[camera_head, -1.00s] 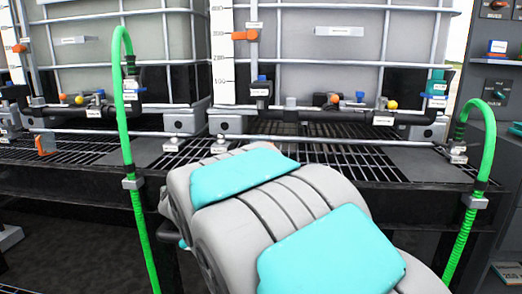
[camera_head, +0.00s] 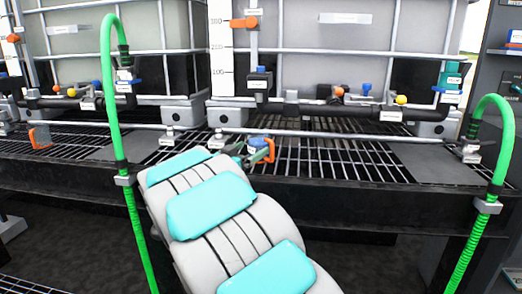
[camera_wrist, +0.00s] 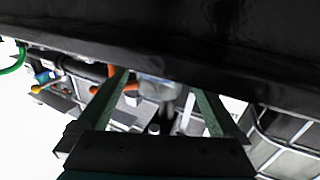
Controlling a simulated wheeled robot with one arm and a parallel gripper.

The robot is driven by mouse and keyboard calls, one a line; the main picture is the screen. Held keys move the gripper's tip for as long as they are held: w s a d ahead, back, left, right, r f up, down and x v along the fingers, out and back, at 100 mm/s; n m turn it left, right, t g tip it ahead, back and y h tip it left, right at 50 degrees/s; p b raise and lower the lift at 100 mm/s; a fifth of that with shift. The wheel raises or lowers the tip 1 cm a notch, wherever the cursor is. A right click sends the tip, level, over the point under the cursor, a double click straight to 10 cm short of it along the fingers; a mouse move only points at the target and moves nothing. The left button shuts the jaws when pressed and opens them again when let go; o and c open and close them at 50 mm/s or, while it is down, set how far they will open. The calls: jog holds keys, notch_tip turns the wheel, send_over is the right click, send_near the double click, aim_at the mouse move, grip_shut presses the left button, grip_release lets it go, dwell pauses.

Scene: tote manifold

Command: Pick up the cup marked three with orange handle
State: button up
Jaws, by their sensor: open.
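A small cup (camera_head: 259,141) with an orange handle and a blue top stands on the black grating, at the far end of my arm. Its handle is on the right in the head view; I cannot read its marking. My gripper (camera_head: 243,152) is open at the cup's near left side, partly overlapping it in that view. In the wrist view, the two greenish fingers of my gripper (camera_wrist: 163,95) stand apart. A blurred pale cup (camera_wrist: 156,88) with orange beside it shows between them; contact cannot be told.
Another orange-handled clear cup (camera_head: 40,136) stands on the grating at left. A grey pipe rail (camera_head: 330,134) runs close behind the nearer cup. Green hoses (camera_head: 108,75) rise on both sides. The grating (camera_head: 330,163) right of the cup is clear.

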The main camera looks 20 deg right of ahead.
aim_at(253, 147)
jog(key=shift+x, duration=2.45)
jog(key=shift+w, duration=0.1)
grip_shut()
jog(key=shift+a+r+p, duration=0.1)
jog(key=shift+r+p, duration=0.2)
jog(key=shift+r, duration=1.45)
jog(key=s+a+r, duration=0.1)
jog(key=s+a, duration=0.8)
jog(key=s, duration=0.4)
jog(key=shift+s+r, duration=0.2)
jog(key=shift+r, duration=0.05)
